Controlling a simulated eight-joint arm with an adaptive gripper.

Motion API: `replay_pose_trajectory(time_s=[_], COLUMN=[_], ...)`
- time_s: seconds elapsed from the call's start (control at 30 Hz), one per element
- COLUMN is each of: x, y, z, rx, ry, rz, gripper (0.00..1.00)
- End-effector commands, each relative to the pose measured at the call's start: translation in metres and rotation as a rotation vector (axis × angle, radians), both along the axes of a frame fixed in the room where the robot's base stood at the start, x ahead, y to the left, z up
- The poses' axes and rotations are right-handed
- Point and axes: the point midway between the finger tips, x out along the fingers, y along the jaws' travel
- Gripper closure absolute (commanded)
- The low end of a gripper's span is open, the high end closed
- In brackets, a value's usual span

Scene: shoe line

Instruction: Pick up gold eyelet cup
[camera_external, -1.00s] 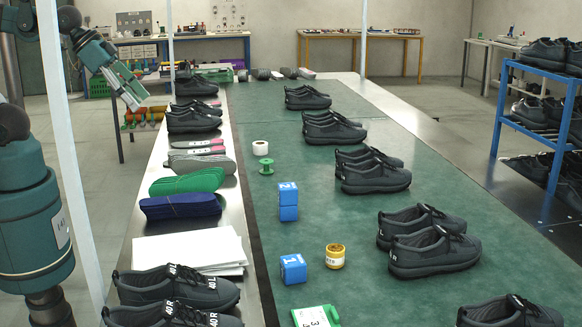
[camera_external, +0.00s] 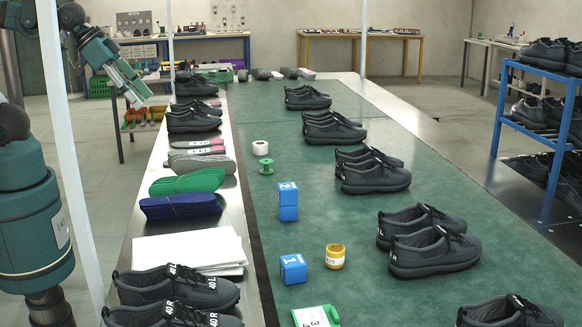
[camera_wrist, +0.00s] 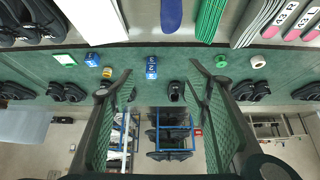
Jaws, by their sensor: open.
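The gold eyelet cup (camera_external: 335,256) stands upright on the green mat, with a pale label on its side. It is right of the lower blue cube (camera_external: 293,268). In the wrist view the gold cup (camera_wrist: 107,72) is small, near the blue cubes and left of my left finger. My gripper (camera_external: 137,98) is raised at the upper left in the external view, far from the cup. In the wrist view my gripper (camera_wrist: 160,70) has its fingers wide apart with nothing held between them.
Stacked blue cubes (camera_external: 288,202), a green spool (camera_external: 266,166) and a green card (camera_external: 316,316) share the mat. Shoes (camera_external: 435,250) line its right side. Insoles (camera_external: 180,206) and white paper (camera_external: 188,250) lie left. A pale post (camera_external: 70,160) stands by my arm.

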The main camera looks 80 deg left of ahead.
Motion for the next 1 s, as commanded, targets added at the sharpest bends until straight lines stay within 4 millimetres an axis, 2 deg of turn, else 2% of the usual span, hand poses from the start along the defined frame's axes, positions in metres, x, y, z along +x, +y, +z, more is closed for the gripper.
replay_pose_trajectory(time_s=[0.5, 1.0], x=[0.068, 0.147], y=[-0.021, -0.05], z=[0.031, 0.043], rx=[0.073, 0.146], ry=[0.072, 0.147], rz=[-0.152, -0.321], gripper=[0.53, 0.53])
